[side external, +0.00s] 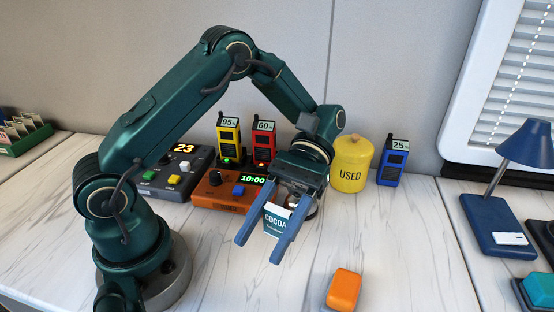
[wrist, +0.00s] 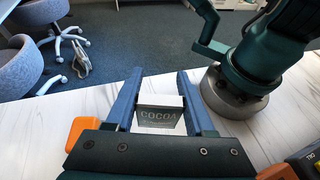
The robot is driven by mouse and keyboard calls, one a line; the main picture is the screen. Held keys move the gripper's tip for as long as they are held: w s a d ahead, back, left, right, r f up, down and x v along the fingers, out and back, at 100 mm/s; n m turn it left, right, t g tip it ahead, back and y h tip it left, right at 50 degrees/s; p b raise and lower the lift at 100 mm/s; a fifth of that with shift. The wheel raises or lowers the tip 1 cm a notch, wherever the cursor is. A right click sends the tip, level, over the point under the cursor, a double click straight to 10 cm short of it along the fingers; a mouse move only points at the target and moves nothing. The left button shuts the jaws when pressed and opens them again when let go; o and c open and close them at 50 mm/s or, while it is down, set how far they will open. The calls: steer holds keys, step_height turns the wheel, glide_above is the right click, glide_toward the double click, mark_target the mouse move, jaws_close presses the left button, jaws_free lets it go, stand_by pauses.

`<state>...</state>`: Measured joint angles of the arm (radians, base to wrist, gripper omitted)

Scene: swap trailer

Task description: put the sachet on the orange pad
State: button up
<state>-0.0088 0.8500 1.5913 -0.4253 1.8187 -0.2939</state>
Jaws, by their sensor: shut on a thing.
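The sachet (side external: 277,222) is a small packet marked COCOA, with a dark teal front and a white top. My gripper (side external: 262,250) is shut on it, with a blue finger on each side. The sachet is held upright above the white marble table, and it also shows between the fingers in the wrist view (wrist: 161,118). The orange pad (side external: 343,289) is a small rounded block on the table, to the right of and nearer the camera than my gripper. It shows at the left in the wrist view (wrist: 77,133), partly hidden by my gripper body. Nothing lies on its visible top.
An orange device reading 10:00 (side external: 228,191) and a grey device reading 23 (side external: 175,170) stand behind left. Yellow (side external: 229,139), red (side external: 264,143) and blue (side external: 392,163) handsets and a yellow USED canister (side external: 352,165) stand behind. A blue lamp (side external: 492,222) is right. Table around the pad is clear.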

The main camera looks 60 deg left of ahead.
steer(key=w+d+r+n+t+h, duration=0.3)
steer(key=w+r+n+t+h, duration=0.1)
steer(key=w+n, duration=0.1)
steer(key=n+t+h, duration=0.2)
steer(key=n+t, duration=0.1)
glide_above(354, 305)
step_height(354, 305, down, 5)
steer(key=shift+r, duration=0.1)
steer(key=shift+f, duration=1.95)
steer(key=o, duration=1.3)
steer(key=shift+f, duration=0.1)
